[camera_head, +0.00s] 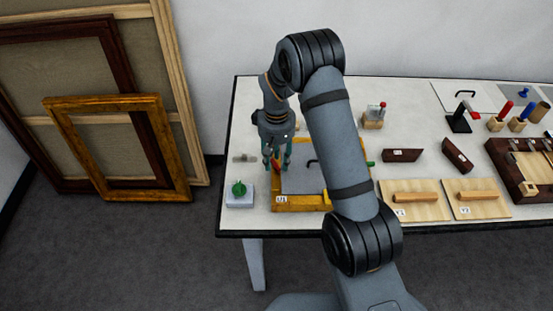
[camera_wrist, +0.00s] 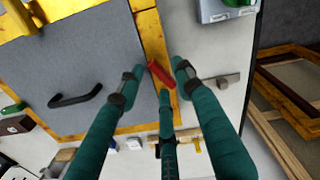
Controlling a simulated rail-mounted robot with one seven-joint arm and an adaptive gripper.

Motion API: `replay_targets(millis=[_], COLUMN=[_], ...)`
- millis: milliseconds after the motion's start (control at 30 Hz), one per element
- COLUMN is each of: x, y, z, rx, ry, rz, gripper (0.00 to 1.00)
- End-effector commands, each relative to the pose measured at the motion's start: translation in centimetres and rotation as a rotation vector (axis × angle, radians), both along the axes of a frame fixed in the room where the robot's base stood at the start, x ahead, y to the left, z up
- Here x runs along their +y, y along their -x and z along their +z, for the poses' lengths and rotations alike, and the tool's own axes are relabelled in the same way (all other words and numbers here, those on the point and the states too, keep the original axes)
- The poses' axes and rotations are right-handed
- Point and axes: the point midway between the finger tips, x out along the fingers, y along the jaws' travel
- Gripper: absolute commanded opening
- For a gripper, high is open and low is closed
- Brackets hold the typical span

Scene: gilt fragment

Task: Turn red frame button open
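The gilt frame (camera_head: 302,203), tagged U1, lies on the table around a grey panel with a black handle (camera_wrist: 75,97). The red frame button (camera_wrist: 162,75) sits on the frame's left side in the head view, where it is small and partly hidden by my fingers. In the wrist view it lies slantwise across the gold strip. My gripper (camera_wrist: 157,73) is open above it, teal fingers apart on either side of the button. A third finger shows below it. I cannot tell whether any finger touches the button.
A green knob on a white block (camera_head: 239,189) stands left of the frame. A green piece (camera_head: 370,164) shows at the frame's right side. Wooden boards with handles (camera_head: 415,198) lie to the right. Large frames (camera_head: 120,150) lean against the wall.

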Motion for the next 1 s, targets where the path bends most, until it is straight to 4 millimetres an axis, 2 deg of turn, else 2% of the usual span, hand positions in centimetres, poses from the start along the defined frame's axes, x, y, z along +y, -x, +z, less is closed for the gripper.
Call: replay_targets(millis=[600,1000], x=[0.0,0.01], y=[-0.01,-0.04], z=[0.05,-0.06], rx=[0.0,-0.001], ry=[0.0,0.0], rz=[0.0,-0.025], gripper=[0.0,0.0])
